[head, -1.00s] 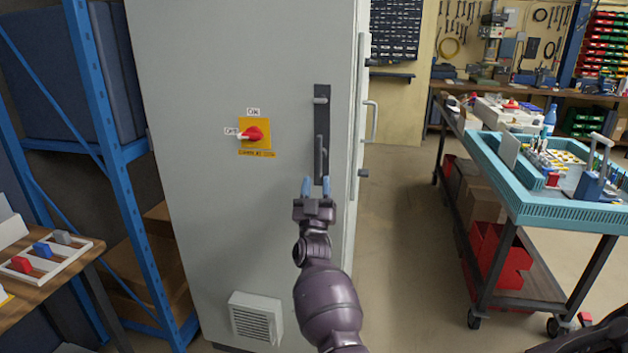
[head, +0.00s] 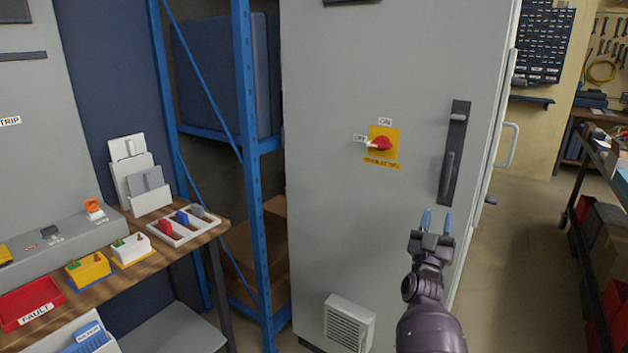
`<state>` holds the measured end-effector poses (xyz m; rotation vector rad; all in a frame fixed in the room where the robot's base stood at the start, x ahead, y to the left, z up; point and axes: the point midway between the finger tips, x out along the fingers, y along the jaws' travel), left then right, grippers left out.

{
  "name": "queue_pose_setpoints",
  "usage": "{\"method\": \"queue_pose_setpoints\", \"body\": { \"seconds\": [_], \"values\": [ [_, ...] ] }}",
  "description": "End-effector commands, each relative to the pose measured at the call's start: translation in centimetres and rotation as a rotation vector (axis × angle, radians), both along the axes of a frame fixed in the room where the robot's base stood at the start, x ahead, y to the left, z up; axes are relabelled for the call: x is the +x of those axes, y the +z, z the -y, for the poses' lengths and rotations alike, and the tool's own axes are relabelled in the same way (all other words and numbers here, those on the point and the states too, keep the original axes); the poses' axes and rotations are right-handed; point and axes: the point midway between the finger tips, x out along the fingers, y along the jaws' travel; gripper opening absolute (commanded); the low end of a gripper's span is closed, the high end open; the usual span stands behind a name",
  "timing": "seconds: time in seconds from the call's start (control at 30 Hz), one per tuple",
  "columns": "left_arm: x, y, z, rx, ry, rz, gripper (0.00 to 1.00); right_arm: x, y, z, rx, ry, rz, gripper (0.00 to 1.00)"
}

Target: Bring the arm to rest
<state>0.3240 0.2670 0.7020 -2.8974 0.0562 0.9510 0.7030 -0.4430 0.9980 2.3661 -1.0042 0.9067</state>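My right gripper (head: 438,222) is raised in front of the grey cabinet (head: 330,200), just below the cabinet's black door handle (head: 454,155). Its two blue fingertips point up and stand apart, with nothing between them. It looks clear of the handle, though the exact gap is hard to judge. The red rotary switch (head: 381,143) on its yellow plate is up and to the left of the gripper, with its pointer toward OFF. My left gripper is outside the view.
A wooden bench (head: 130,275) at the left carries a white tray (head: 209,222) with coloured pieces, a red FAULT bin (head: 30,302) and small socket boxes. Blue shelving (head: 246,120) stands beside the cabinet. Open floor (head: 520,250) lies to the right, before a dark workbench.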

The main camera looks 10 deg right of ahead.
Motion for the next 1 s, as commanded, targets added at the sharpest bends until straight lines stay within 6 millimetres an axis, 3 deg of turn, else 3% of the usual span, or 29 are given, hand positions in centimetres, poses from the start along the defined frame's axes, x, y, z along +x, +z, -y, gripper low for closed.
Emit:
{"method": "queue_pose_setpoints", "body": {
  "seconds": [0.27,0.43,0.57,0.77,1.0],
  "values": [
    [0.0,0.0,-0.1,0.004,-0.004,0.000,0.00,1.7,-0.5,-0.2,0.117,0.158,-0.048,0.39],
    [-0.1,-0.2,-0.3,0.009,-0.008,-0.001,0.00,3.2,1.5,-2.8,0.184,0.326,-0.101,0.39],
    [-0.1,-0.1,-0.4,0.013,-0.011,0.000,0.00,3.0,1.4,-4.7,0.218,0.430,-0.180,0.39],
    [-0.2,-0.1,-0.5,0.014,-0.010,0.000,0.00,0.4,-1.9,-7.9,0.275,0.552,-0.363,0.39],
    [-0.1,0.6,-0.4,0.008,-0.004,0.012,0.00,-5.7,-8.3,-11.4,0.352,0.631,-0.615,0.39]
  ]
}}
